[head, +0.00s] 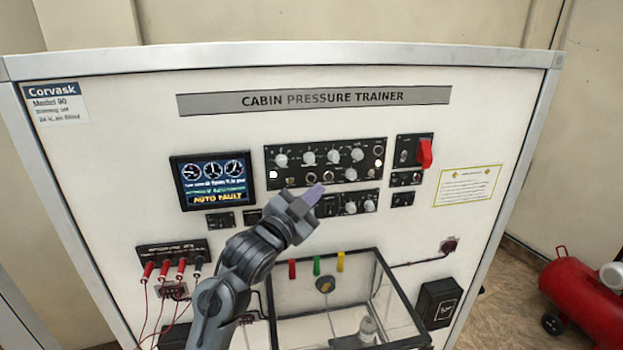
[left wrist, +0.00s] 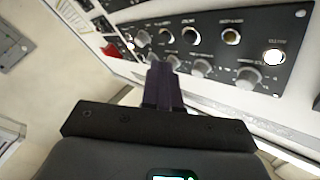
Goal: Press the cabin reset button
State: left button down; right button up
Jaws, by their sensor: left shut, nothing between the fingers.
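The black control panel (head: 325,163) on the trainer's front carries several knobs and a lower row of small round ringed fittings. Its labels are too small to read, so I cannot tell which fitting is the cabin reset button. Two ringed fittings, one left (head: 311,180) and one right (head: 328,175), sit just above my left gripper's tip. My left gripper (head: 314,194) is shut and empty, in front of the panel's lower edge. In the left wrist view its closed fingers (left wrist: 162,85) point toward the panel (left wrist: 210,50), below the ringed fittings (left wrist: 190,36). Contact cannot be seen. My right gripper is out of view.
A screen (head: 212,181) reads "AUTO FAULT". A red guarded switch (head: 424,153) sits right of the panel. Below stand a clear box (head: 385,290) and red-plugged leads (head: 165,268). A red tank (head: 580,295) lies on the floor at right.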

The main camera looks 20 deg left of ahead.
aim_at(311, 179)
pick_arm(q)
jog(key=shift+w+a, duration=0.7)
jog(key=shift+w, duration=0.3)
dwell(0.6)
dwell(0.8)
jog(key=shift+w+a+p, duration=0.1)
jog(key=shift+w+p, duration=0.05)
jog(key=shift+p, duration=0.2)
jog(key=shift+w+a, duration=0.1)
jog(key=shift+w, duration=0.1)
